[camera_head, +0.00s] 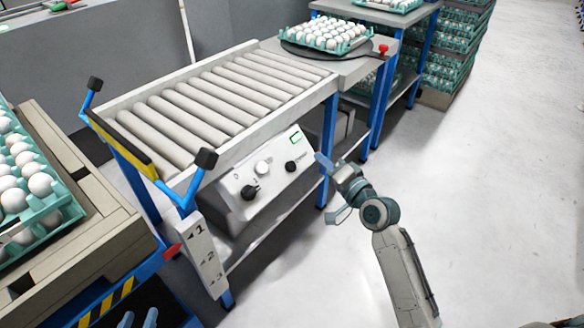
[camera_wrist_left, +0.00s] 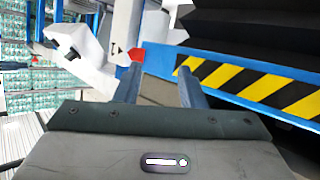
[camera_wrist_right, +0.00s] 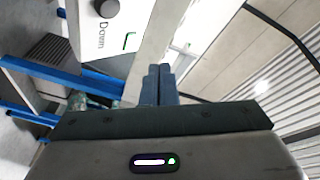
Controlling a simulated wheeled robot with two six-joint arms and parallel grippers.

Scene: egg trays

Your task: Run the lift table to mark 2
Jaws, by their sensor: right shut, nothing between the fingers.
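The lift table (camera_head: 95,254) at the left carries an egg tray and has a red pointer (camera_head: 172,251), also in the left wrist view (camera_wrist_left: 137,54). My left gripper (camera_head: 138,319) is open and empty below the lift table.
A blue leg (camera_head: 328,145) stands behind my right gripper. Egg trays (camera_head: 328,34) sit at the far end. The floor at right is clear.

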